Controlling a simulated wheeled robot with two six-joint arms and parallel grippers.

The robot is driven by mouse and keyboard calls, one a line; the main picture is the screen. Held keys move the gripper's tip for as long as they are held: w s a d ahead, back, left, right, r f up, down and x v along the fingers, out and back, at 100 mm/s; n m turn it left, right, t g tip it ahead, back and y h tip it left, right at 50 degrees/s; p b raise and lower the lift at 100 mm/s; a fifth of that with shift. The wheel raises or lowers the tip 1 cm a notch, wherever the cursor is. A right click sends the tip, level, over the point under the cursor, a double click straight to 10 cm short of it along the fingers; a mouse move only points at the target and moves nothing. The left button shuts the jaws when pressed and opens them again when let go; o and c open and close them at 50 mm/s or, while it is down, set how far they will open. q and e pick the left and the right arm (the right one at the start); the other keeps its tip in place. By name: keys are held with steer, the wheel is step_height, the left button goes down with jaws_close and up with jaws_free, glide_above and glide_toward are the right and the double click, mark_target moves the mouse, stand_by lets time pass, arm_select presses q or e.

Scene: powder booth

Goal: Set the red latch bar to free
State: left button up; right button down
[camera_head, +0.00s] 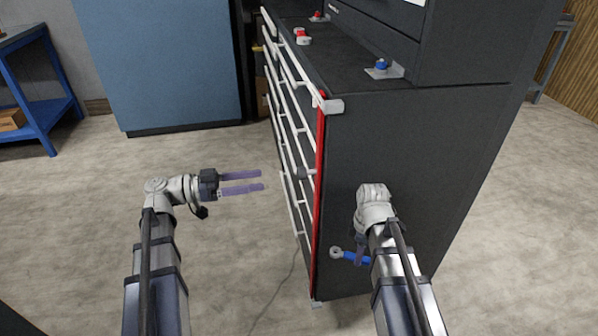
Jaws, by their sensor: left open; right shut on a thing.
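The red latch bar (320,170) is a long thin upright strip down the near front edge of the dark cabinet (420,150). It runs past the drawer fronts, with a light grey bracket (328,105) at its top. My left gripper (263,181) is open and empty, left of the bar and apart from it, fingers pointing right. My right gripper (360,250) is in front of the cabinet's side, right of the bar's lower part. It is shut on a blue-handled tool (354,258) whose grey ring end points left toward the bar. My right wrist partly hides the grip.
White drawer handles (283,105) line the cabinet front. A blue knob (381,65) and red buttons (302,36) sit on its top ledge. A blue cabinet (165,65) and a blue shelf (45,105) stand behind left. The floor around my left gripper is clear.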

mark_target(298, 175)
arm_select(q)
steer(key=x, duration=1.2)
jaws_close()
stand_by(0.6)
stand_by(0.8)
